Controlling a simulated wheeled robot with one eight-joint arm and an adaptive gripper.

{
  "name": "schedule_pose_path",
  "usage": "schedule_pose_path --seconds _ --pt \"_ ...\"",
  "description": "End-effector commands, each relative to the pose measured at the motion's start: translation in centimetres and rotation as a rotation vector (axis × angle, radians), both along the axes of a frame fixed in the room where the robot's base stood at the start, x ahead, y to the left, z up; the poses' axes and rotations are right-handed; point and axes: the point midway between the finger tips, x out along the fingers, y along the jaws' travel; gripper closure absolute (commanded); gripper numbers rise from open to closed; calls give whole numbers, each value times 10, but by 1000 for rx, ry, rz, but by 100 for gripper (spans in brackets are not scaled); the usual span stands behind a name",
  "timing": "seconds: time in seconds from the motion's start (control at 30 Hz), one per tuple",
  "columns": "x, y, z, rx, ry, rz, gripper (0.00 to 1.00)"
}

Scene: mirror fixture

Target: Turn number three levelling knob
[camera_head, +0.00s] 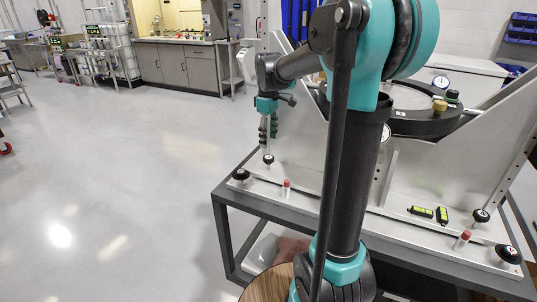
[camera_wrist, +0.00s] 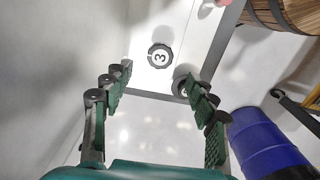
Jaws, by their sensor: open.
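The black round knob marked 3 (camera_wrist: 160,56) shows in the wrist view on the pale plate, beyond my fingertips. My gripper (camera_wrist: 160,80) is open and empty, with green-padded fingers on both sides of the picture. It touches no knob that I can see. A second dark knob (camera_wrist: 180,88) lies partly hidden behind the right finger. In the head view my gripper (camera_head: 268,136) points down above a black knob (camera_head: 268,158) near the fixture's left end; its number is too small to read. Another black knob (camera_head: 241,174) stands at the front left corner.
The fixture's grey table frame (camera_head: 219,205) has red-capped pins (camera_head: 287,185) and more black knobs (camera_head: 508,253) along the front. A tall metal plate stands behind. A wooden barrel (camera_head: 268,286) is in front; a blue drum (camera_wrist: 268,145) shows at the wrist view's right. Floor to the left is clear.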

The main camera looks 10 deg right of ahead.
Motion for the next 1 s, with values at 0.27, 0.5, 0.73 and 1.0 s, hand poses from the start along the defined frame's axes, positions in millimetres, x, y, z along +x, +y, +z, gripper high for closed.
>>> schedule_pose_path --seconds 0.27,0.5,0.73,1.0 --pt "0 0 -50 0 0 0 42" --pt "0 0 -69 0 0 -1 42" --pt "0 0 -71 0 0 -1 42" --pt "0 0 -71 0 0 -1 65"
